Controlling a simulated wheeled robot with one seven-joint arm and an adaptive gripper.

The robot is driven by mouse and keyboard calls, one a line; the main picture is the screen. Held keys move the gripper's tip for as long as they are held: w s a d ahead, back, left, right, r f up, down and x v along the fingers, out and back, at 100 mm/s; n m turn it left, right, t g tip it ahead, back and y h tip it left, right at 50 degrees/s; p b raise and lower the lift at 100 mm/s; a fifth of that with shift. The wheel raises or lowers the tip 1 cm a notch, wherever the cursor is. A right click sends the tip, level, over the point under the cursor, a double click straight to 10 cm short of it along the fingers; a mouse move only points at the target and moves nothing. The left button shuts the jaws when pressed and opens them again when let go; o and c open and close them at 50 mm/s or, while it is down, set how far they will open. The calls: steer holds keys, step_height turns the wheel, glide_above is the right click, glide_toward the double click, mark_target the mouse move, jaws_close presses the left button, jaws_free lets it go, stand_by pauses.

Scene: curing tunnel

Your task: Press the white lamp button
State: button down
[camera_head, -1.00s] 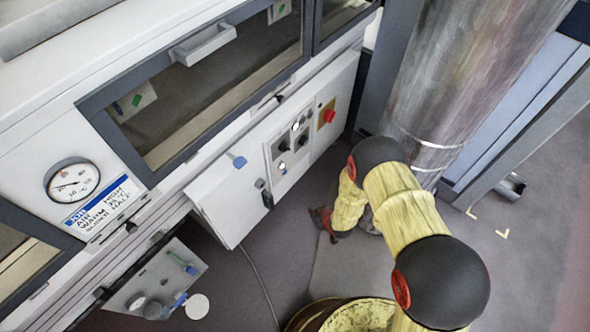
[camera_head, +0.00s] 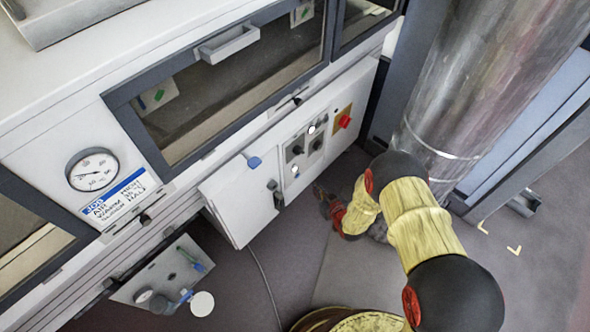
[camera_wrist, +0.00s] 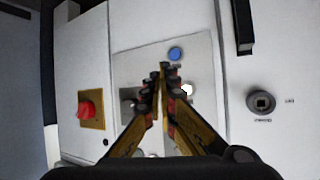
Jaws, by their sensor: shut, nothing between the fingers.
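The white lamp button (camera_wrist: 187,89) shows as a bright white spot on a grey control panel (camera_wrist: 205,75) in the wrist view. It sits just right of my gripper's fingertips (camera_wrist: 160,72), partly close behind the right finger. My gripper is shut and empty, pointing at the panel. In the head view my gripper (camera_head: 322,192) is low, in front of the cabinet and below the panel. There the panel (camera_head: 304,148) carries a white spot near its top and a pale one near its bottom. I cannot tell whether the fingers touch the panel.
A blue button (camera_wrist: 176,53) lies above the fingertips in the wrist view. A red switch on a yellow plate (camera_wrist: 90,110) is at left, a dark round lock (camera_wrist: 262,102) at right. A large metal duct (camera_head: 465,100) stands right of the cabinet in the head view.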

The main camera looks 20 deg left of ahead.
mark_target(294, 169)
steer(key=w+a+b, duration=0.2)
steer(key=w+a, duration=0.1)
steer(key=a, duration=0.4)
steer(key=shift+a, duration=0.25)
steer(key=shift+w+a, duration=0.1)
steer(key=shift+a, duration=0.05)
stand_by(1.2)
steer(key=shift+w+a+b, duration=0.1)
steer(key=shift+a+b, duration=0.15)
steer(key=shift+b, duration=0.05)
steer(key=shift+w+a, duration=0.15)
steer(key=shift+a, duration=0.2)
stand_by(0.9)
steer(key=shift+d, duration=0.1)
steer(key=shift+s+d, duration=0.3)
steer(key=shift+d, duration=0.35)
